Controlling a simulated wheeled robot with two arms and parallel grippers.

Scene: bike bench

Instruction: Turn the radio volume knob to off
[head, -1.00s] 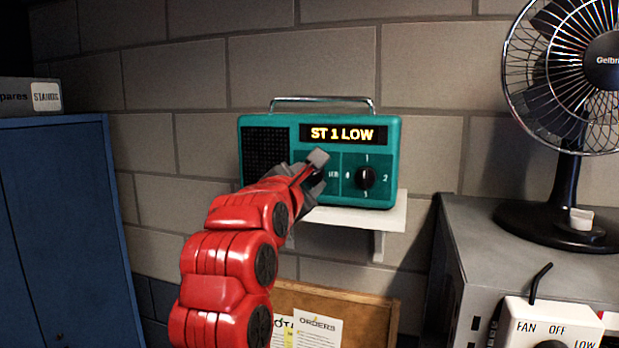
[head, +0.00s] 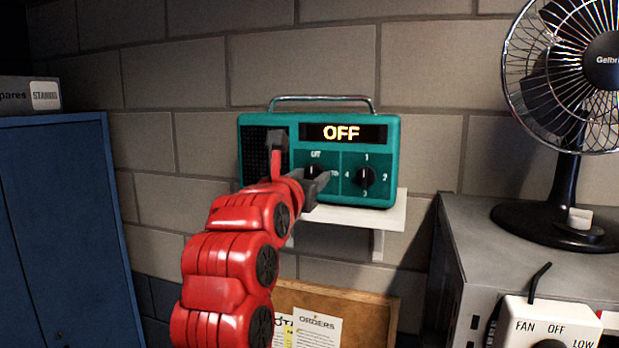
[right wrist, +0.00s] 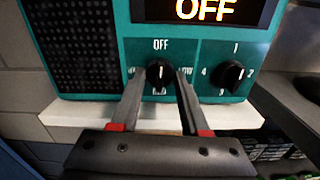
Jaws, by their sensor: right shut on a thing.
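The teal radio (head: 390,150) stands on a small white wall shelf, and its display (head: 342,133) reads OFF. Its black volume knob (head: 313,170) is the left of two knobs. In the right wrist view the volume knob (right wrist: 159,73) has its white mark pointing up at the OFF label. My right gripper (head: 300,160) is at the radio's front, shut on the volume knob. In the right wrist view the gripper's (right wrist: 160,80) two fingers lie on either side of the knob. My left gripper is out of view.
A second knob (head: 366,176), numbered 1 to 4, sits just right of the volume knob. The shelf (head: 385,218) juts out below. A fan (head: 570,140) stands on a grey cabinet at right. A blue cabinet (head: 60,220) is at left.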

